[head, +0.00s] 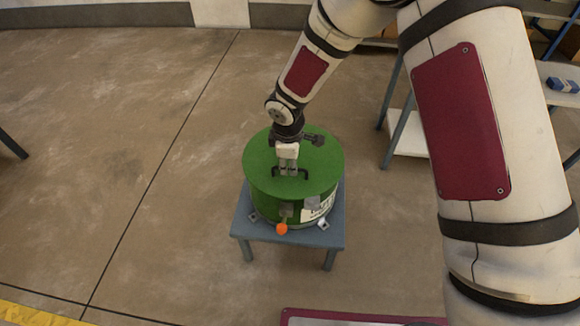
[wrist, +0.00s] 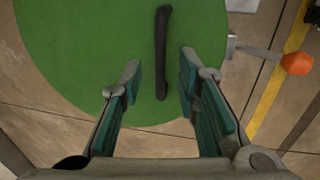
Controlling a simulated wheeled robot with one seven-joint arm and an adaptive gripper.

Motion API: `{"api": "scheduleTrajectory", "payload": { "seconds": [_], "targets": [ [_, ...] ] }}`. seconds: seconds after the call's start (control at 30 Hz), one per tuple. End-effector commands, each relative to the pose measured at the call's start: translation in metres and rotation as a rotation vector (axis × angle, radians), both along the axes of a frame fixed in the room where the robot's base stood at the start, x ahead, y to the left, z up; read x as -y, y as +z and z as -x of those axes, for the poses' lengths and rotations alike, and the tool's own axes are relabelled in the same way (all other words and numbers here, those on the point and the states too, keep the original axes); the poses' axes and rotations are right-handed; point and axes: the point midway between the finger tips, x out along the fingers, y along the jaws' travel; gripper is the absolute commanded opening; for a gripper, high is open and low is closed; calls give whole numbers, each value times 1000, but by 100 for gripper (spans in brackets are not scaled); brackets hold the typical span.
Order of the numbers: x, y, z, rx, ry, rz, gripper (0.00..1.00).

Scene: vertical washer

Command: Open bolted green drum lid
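The green drum (head: 268,203) stands on a small blue-grey table, with its round green lid (head: 258,165) on top. The lid also fills much of the wrist view (wrist: 80,40). A black bar handle (wrist: 163,50) is fixed on the lid. My gripper (head: 288,172) is above the lid at the handle. In the wrist view my gripper (wrist: 161,70) is open, with one finger on each side of the handle and gaps between. A metal latch lever with an orange knob (head: 282,229) is on the drum's front side; the knob also shows in the wrist view (wrist: 297,63).
The blue-grey table (head: 335,235) has clear floor (head: 130,150) to its left. A shelf rack (head: 405,140) stands to the right, behind my arm. A dark red-edged surface (head: 350,319) lies at the bottom edge.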

Motion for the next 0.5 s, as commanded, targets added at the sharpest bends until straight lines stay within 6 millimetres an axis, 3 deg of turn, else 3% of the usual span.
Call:
{"api": "scheduleTrajectory", "payload": {
  "seconds": [0.2,0.5],
  "targets": [
    [0,-16,-3,0,-1,0,30],
    [0,-17,-3,0,-1,0,30]
  ]
}}
